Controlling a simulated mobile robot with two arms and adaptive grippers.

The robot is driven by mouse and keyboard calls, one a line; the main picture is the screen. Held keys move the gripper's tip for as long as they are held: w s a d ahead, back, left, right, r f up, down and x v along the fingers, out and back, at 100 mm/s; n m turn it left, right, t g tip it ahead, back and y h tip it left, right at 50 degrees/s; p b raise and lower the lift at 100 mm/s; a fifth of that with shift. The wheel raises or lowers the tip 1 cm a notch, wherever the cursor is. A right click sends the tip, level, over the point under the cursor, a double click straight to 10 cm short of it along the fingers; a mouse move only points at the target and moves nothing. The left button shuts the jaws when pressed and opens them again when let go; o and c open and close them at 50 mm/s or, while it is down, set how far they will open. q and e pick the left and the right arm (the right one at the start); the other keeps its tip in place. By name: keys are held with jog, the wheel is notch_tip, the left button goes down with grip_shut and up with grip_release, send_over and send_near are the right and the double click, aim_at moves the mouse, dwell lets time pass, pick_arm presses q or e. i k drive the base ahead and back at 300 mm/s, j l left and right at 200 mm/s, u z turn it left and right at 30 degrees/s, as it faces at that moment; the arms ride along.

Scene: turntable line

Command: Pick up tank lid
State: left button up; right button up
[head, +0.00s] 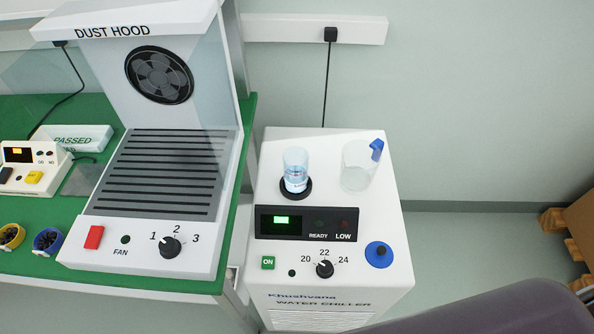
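The tank lid (379,255), a round blue disc with a dark knob in its middle, lies on the front right of the white water chiller's top (334,223). It is in full view with nothing on it. A clear cylinder with bluish contents (295,172) stands upright in a dark ring at the back left of the chiller. Neither of my grippers is in view. A smooth dark grey part, probably of my own arm, fills the bottom right corner.
A clear jug (357,168) with a blue handle stands at the chiller's back right. The chiller's panel has a lit green display (281,219), a knob and a green ON button. A dust hood (150,200) stands left on a green bench.

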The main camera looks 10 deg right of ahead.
aim_at(377, 254)
jog(key=l+z, duration=0.15)
jog(key=z, duration=0.35)
jog(key=l+z, duration=0.2)
jog(key=z, duration=0.25)
jog(key=j+u, duration=0.15)
jog(key=u, duration=0.3)
